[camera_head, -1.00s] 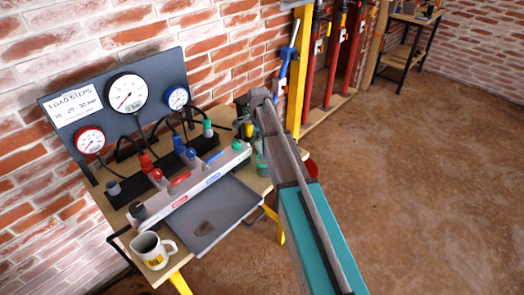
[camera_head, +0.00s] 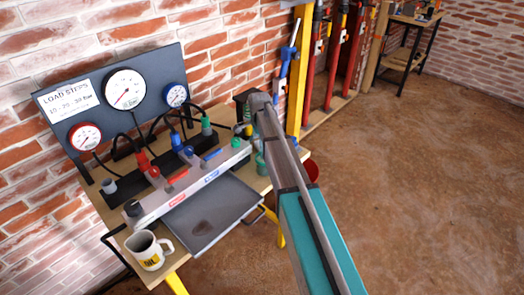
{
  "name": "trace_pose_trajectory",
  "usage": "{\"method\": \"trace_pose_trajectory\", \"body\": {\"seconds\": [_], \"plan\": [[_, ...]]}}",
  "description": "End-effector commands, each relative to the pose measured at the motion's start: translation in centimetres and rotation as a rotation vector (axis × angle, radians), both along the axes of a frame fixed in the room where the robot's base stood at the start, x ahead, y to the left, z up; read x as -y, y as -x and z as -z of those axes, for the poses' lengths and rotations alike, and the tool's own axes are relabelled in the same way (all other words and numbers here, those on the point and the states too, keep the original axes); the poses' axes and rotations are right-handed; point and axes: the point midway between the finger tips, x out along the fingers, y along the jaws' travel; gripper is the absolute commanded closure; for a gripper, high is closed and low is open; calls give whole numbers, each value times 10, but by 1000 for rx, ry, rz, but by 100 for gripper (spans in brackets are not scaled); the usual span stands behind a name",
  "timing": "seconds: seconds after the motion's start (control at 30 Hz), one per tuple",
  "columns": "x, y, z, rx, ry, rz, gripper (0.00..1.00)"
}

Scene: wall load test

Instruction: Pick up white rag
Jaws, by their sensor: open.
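I see no white rag in this view. My arm, teal and grey, reaches from the lower right up to the right end of the workbench (camera_head: 112,222). My gripper is not visible; the arm's dark upper end covers part of the bench's right side. Small items there are partly hidden behind the arm and too small to make out.
The bench carries a gauge panel (camera_head: 62,78), a valve manifold (camera_head: 193,178), a grey drip tray (camera_head: 235,205) with a dark stain, and a mug (camera_head: 148,251). A yellow post (camera_head: 297,75) and red props (camera_head: 335,60) stand behind. The floor (camera_head: 420,190) is clear at right.

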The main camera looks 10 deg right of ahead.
Motion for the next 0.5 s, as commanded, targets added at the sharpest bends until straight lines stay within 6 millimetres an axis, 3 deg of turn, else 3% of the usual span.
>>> {"method": "trace_pose_trajectory", "body": {"seconds": [0.2,0.5], "plan": [[0,0,15,0,0,0,0],[0,0,16,0,0,0,0]]}}
